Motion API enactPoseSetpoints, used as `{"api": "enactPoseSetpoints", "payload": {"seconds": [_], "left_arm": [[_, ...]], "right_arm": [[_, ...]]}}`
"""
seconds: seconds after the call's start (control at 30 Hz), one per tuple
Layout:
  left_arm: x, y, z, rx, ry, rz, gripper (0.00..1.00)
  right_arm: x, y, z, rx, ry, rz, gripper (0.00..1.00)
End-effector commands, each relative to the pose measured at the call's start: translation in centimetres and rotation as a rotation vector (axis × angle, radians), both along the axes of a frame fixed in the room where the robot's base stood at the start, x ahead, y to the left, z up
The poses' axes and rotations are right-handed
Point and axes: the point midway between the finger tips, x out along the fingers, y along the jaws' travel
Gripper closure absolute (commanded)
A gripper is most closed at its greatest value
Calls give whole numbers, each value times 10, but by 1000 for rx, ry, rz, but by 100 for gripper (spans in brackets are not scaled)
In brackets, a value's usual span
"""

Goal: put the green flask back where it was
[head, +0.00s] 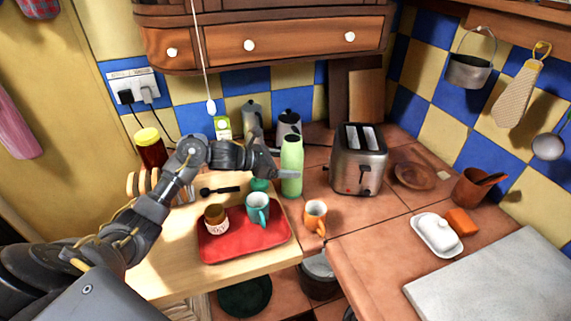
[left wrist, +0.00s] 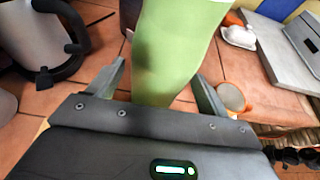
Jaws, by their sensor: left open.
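The green flask (head: 292,165) stands upright on the counter, left of the toaster and behind the red tray. In the left wrist view the flask (left wrist: 172,45) is large and close, and its ends are out of frame. My left gripper (head: 278,155) reaches the flask from the left. Its jaws are open, with one finger on each side of the flask in the left wrist view (left wrist: 160,85). I cannot tell whether either finger touches it.
An orange mug (head: 316,217) stands in front of the flask. The toaster (head: 358,160) is to its right. A kettle (head: 289,124) stands behind it.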

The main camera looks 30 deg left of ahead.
Motion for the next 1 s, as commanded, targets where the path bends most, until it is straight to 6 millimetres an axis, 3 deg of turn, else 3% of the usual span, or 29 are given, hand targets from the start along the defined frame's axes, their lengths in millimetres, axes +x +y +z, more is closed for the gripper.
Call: {"api": "enactPoseSetpoints", "payload": {"seconds": [0.17, 0.7, 1.0], "left_arm": [[-2, 3, 5, 2, 0, 1, 21], [-73, 66, 41, 2, 1, 1, 21], [-83, 74, 49, 0, 0, -1, 21]], "right_arm": [[0, 0, 6, 0, 0, 0, 33], [0, 1, 1, 1, 0, 0, 33], [0, 1, -1, 1, 0, 0, 33]]}}
